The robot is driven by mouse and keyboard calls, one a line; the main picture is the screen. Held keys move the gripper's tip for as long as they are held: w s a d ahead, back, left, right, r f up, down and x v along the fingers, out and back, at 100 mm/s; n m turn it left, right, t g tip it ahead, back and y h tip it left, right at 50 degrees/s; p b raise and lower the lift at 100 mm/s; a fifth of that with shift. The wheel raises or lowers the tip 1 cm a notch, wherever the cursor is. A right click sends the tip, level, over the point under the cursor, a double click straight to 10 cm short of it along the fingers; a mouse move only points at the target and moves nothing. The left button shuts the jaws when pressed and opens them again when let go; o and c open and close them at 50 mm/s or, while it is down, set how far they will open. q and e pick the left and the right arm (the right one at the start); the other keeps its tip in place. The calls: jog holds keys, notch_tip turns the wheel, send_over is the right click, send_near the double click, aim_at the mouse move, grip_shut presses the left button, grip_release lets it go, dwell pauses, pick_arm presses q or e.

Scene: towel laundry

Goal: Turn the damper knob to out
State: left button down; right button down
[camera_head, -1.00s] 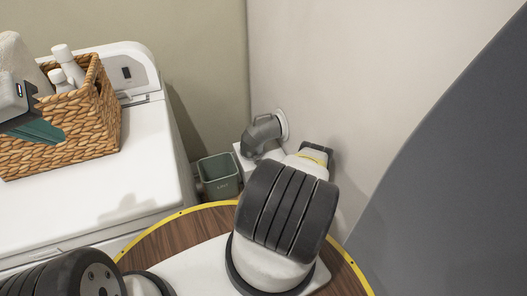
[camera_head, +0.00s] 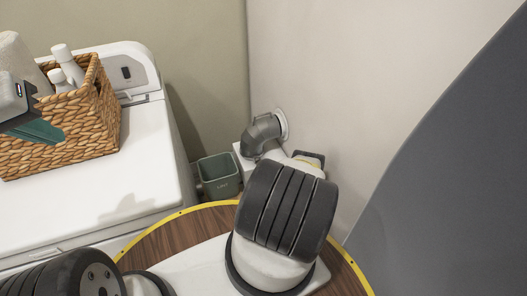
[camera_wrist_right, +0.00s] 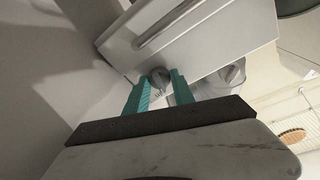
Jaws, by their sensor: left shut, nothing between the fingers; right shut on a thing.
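The damper knob (camera_wrist_right: 160,75) is a small round dark grey knob on the front of a white box (camera_wrist_right: 205,35), seen in the right wrist view. My right gripper (camera_wrist_right: 158,84) has its teal fingers on either side of the knob and is shut on it. Small lettering below the knob is too blurred to read. In the head view my right arm hides the knob and the right fingers. My left gripper (camera_head: 38,131) is shut and empty, in front of the wicker basket at the left edge.
A grey elbow duct (camera_head: 262,132) joins the wall behind my right arm. A green bin (camera_head: 219,174) stands left of it. A wicker basket (camera_head: 98,122) with bottles sits on the white washer (camera_head: 150,170). A large dark curved surface (camera_head: 450,180) fills the right side.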

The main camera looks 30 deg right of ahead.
jog(key=shift+n, duration=1.1)
jog(key=c, duration=1.3)
grip_release()
jog(key=shift+c, duration=0.2)
jog(key=shift+s, duration=0.1)
